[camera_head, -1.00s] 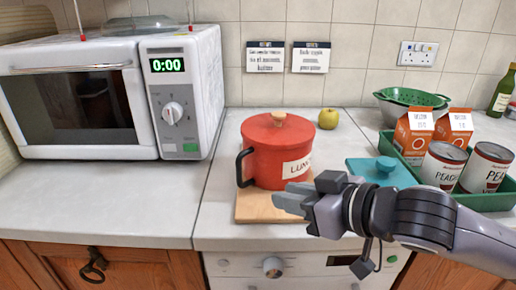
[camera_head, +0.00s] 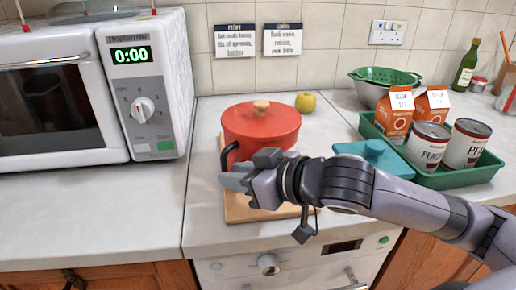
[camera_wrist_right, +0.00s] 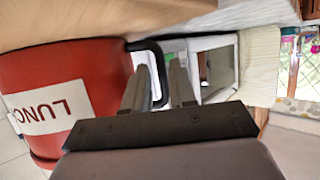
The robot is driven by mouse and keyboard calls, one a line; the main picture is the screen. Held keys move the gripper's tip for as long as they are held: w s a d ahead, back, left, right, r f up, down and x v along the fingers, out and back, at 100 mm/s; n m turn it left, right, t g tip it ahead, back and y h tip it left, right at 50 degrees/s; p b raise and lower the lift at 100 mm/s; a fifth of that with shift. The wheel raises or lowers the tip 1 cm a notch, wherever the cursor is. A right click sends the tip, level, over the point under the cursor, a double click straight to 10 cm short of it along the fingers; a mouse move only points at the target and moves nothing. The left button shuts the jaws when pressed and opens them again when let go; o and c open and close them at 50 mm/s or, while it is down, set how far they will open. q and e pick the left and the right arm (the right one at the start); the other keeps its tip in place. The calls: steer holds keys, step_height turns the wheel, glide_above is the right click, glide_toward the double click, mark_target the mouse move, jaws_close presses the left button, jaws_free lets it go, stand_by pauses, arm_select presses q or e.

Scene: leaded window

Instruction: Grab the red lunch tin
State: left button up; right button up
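The red lunch tin (camera_head: 262,123) stands upright on a wooden board (camera_head: 240,212). It has a lid with a wooden knob and a black side handle (camera_head: 228,157) on its left. My right gripper (camera_head: 236,180) is in front of the tin, at the handle, and covers the tin's lower front. In the right wrist view the tin (camera_wrist_right: 60,75) is upside down with its white "LUNCH" label. The fingers (camera_wrist_right: 160,90) are apart there, and the black handle (camera_wrist_right: 155,60) shows between them. I cannot tell whether they touch it. My left gripper is not in view.
A white microwave (camera_head: 85,95) stands at left. A green tray (camera_head: 470,175) with cans and cartons is at right, near a teal-lidded item (camera_head: 375,158). A yellow apple (camera_head: 305,102) lies behind the tin. The counter left of the board is clear.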

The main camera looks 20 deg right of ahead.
steer(key=shift+x, duration=1.75)
jaws_close()
steer(key=shift+r, duration=0.1)
